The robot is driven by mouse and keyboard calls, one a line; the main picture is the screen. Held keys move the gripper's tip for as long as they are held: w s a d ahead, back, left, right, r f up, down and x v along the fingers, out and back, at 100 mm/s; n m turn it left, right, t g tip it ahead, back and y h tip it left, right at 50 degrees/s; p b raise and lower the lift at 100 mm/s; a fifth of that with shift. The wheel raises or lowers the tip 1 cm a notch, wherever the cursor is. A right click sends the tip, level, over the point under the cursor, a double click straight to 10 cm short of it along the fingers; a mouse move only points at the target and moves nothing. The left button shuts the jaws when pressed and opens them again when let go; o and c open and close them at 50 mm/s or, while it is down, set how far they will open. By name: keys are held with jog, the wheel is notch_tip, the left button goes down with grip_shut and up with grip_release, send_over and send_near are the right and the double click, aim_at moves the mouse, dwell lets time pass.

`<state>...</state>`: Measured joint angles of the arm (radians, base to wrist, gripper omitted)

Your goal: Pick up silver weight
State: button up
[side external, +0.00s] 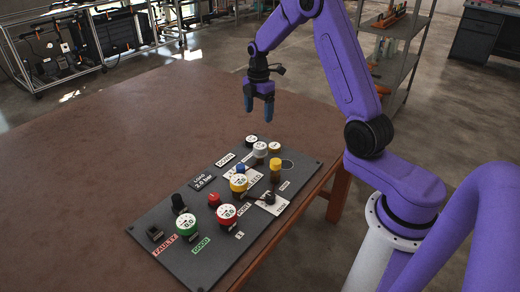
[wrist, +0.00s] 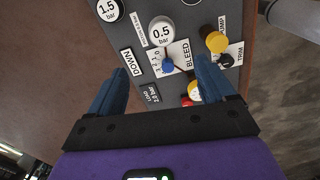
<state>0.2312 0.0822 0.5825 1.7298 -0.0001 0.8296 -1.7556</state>
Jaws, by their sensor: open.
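The silver weight (side external: 260,151) is a short grey cylinder with a white top, standing upright near the far end of the dark panel. In the wrist view the silver weight (wrist: 161,31) shows a "0.5 bar" label, just beyond the fingertips. My gripper (side external: 258,107) is open and empty, pointing down above the panel's far end, clearly apart from the weight. In the wrist view its two blue fingers (wrist: 160,70) stand wide apart, with a blue knob (wrist: 167,65) seen between them.
The panel (side external: 150,229) lies on a brown table (side external: 110,130). A dark "1.5 bar" weight (wrist: 107,10) and a yellow-topped knob (wrist: 215,42) flank the silver weight. Yellow (side external: 239,184), red (side external: 226,216) and green (side external: 187,227) weights stand nearer. The table's left is clear.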

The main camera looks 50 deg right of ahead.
send_over(260, 146)
jog(key=f, duration=0.9)
jog(key=shift+w, duration=0.25)
jog(key=shift+s+f, duration=0.2)
jog(key=shift+f, duration=2.45)
jog(key=c, duration=1.2)
